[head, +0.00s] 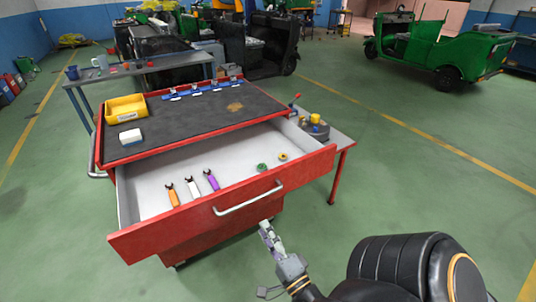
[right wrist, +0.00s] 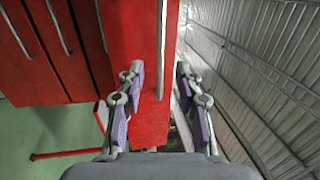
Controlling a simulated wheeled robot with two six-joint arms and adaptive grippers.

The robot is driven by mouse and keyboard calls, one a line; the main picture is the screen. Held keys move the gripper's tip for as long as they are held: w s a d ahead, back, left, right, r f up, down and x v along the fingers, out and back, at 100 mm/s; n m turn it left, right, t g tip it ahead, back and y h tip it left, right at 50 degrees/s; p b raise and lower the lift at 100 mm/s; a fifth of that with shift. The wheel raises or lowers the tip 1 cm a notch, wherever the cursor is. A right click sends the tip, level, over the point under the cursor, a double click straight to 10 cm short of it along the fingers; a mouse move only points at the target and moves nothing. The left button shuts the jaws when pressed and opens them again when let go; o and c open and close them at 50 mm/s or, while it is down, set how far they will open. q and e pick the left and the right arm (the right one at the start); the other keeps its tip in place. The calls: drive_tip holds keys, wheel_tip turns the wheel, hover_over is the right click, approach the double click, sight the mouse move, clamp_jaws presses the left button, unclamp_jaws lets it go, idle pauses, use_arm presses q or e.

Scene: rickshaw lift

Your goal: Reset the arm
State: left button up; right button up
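My right gripper (head: 267,232) is in front of the open drawer, low and to the right of its handle in the head view. In the right wrist view its two purple-padded fingers (right wrist: 161,80) are spread apart with nothing held between them. The silver drawer handle (head: 248,199) runs across the red drawer front (head: 160,238). In the wrist view the handle (right wrist: 162,45) shows ahead of the fingertips, in line with the gap. My right arm comes in from the lower right. My left gripper is in neither view.
The drawer of the red tool cart (head: 105,160) is pulled out. A yellow bin (head: 126,108) stands on top. Green floor (head: 400,190) is clear to the right.

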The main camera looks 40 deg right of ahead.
drive_tip(key=shift+s+a, duration=0.1)
drive_tip(key=shift+s, duration=0.2)
drive_tip(key=shift+f, duration=0.2)
drive_tip(key=s+f+n+g+y+p, duration=0.1)
drive_tip(key=s+f+n+g+p, duration=0.2)
drive_tip(key=f, duration=0.6)
drive_tip(key=a+f+n+g+y+p, duration=0.1)
drive_tip(key=f+n+g+y, duration=0.15)
drive_tip(key=f+n, duration=0.45)
drive_tip(key=s+f+n+g+p, duration=0.1)
drive_tip(key=s+f+n+g, duration=0.15)
drive_tip(key=f, duration=0.95)
drive_tip(key=s+f+n+g+p, duration=0.1)
drive_tip(key=s+f+n+g, duration=0.3)
drive_tip(key=s, duration=0.5)
drive_tip(key=s+f+n+g+p, duration=0.2)
drive_tip(key=s+f+n+g, duration=0.2)
drive_tip(key=s+f, duration=0.5)
drive_tip(key=shift+s+a+f+n+g, duration=0.35)
drive_tip(key=shift+s+a+g, duration=0.1)
drive_tip(key=shift+g, duration=0.75)
drive_tip(key=shift+y, duration=0.25)
